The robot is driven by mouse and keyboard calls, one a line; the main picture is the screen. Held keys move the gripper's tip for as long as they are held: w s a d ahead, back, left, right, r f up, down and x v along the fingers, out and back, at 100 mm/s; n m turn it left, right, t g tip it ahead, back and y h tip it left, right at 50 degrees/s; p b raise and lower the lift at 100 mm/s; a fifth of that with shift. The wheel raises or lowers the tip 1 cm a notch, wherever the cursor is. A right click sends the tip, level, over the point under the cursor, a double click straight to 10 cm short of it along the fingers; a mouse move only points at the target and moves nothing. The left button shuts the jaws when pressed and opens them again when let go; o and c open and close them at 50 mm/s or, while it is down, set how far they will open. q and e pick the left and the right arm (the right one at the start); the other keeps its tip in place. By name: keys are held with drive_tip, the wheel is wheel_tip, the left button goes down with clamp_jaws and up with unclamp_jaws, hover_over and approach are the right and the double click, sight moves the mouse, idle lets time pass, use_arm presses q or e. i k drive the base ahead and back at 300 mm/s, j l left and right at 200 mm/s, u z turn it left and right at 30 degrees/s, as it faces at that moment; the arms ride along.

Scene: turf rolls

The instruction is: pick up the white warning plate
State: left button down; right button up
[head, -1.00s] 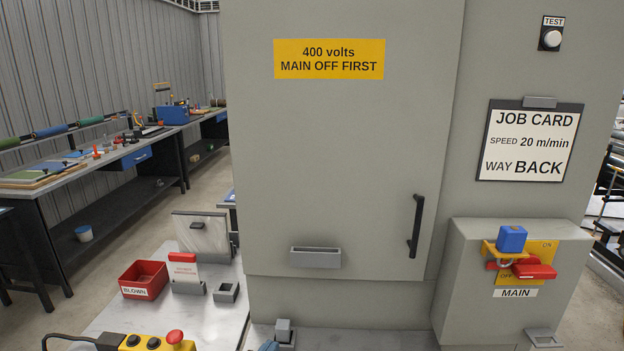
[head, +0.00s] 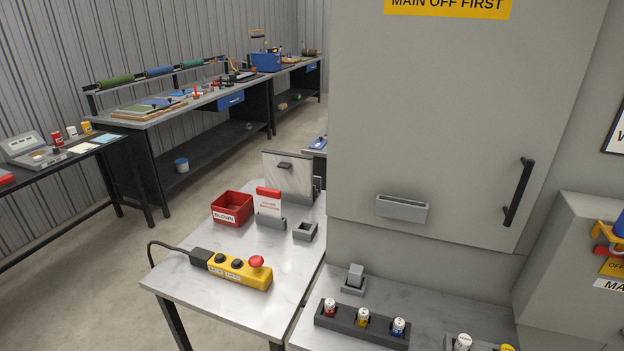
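The white warning plate (head: 268,205) has a red top edge and small red print too fine to read. It stands upright in a grey holder (head: 270,222) on the small light-topped table, just right of a red bin. Neither of my grippers shows in the head view.
The red bin (head: 232,208) marked BLOWN and a small grey open block (head: 305,231) flank the plate. A lidded box (head: 289,170) stands behind it. A yellow button pendant (head: 238,269) with a cable lies in front. A grey cabinet (head: 440,120) rises at right, above a fuse rack (head: 361,322).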

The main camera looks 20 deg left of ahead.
sight(269, 201)
drive_tip(key=j, duration=0.65)
drive_tip(key=k+j+z, duration=0.1)
drive_tip(key=j, duration=0.55)
drive_tip(key=j+z, duration=0.1)
drive_tip(key=j, duration=0.35)
drive_tip(key=j+z, duration=0.15)
drive_tip(key=j, duration=0.3)
drive_tip(key=k+j+z, duration=0.1)
drive_tip(key=j, duration=0.3)
drive_tip(key=k+j+z, duration=0.15)
drive_tip(key=j, duration=0.3)
drive_tip(key=j+z, duration=0.1)
drive_tip(key=j, duration=0.3)
drive_tip(key=k+j+z, duration=0.15)
drive_tip(key=j, duration=0.25)
drive_tip(key=j+z, duration=0.15)
drive_tip(key=j, duration=0.3)
drive_tip(key=k+j+z, duration=0.15)
drive_tip(key=j, duration=0.25)
drive_tip(key=i+j+z, duration=0.1)
drive_tip(key=j+z, duration=0.2)
drive_tip(key=j, duration=0.6)
